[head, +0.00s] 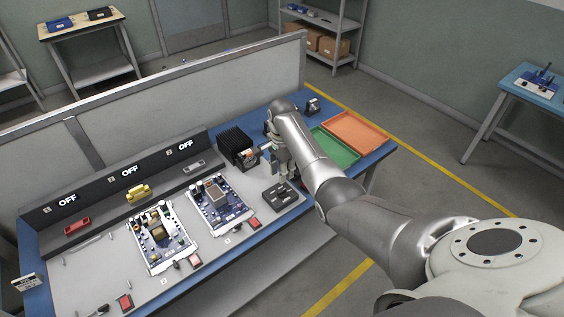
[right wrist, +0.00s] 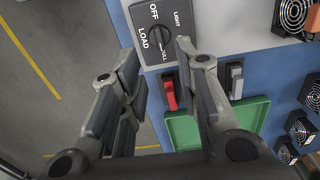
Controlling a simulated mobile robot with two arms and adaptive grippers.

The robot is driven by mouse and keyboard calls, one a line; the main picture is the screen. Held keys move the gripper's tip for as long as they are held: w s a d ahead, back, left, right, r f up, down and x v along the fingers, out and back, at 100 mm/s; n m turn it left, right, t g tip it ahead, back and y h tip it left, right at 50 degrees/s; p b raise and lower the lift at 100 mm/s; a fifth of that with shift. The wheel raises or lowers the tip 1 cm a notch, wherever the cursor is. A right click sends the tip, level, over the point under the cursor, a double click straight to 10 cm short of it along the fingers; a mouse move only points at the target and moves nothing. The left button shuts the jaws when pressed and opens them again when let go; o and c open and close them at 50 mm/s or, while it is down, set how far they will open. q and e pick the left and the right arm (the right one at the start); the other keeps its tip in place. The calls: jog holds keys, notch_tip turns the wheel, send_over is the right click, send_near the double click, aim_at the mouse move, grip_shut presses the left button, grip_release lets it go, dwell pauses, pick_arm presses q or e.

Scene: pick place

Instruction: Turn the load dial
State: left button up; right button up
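The load dial box (head: 279,195) is a dark grey unit at the right end of the grey bench panel in the head view. In the right wrist view its face (right wrist: 142,13) carries the words OFF, LIGHT, FULL and LOAD around a black knob (right wrist: 158,38). Which mark the knob points to is hard to tell. In the head view the right gripper (head: 287,168) hangs just above and behind the box. My left gripper is not in view.
A black finned unit (head: 236,143) stands left of the right gripper. A green tray (head: 334,148) and an orange tray (head: 358,131) lie to the right. Two circuit boards (head: 163,238) (head: 219,202) lie left of the dial box. A red switch (right wrist: 170,95) shows in the right wrist view.

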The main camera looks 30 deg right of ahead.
notch_tip(320, 180, up, 4)
jog(key=shift+f, duration=0.2)
dwell(0.4)
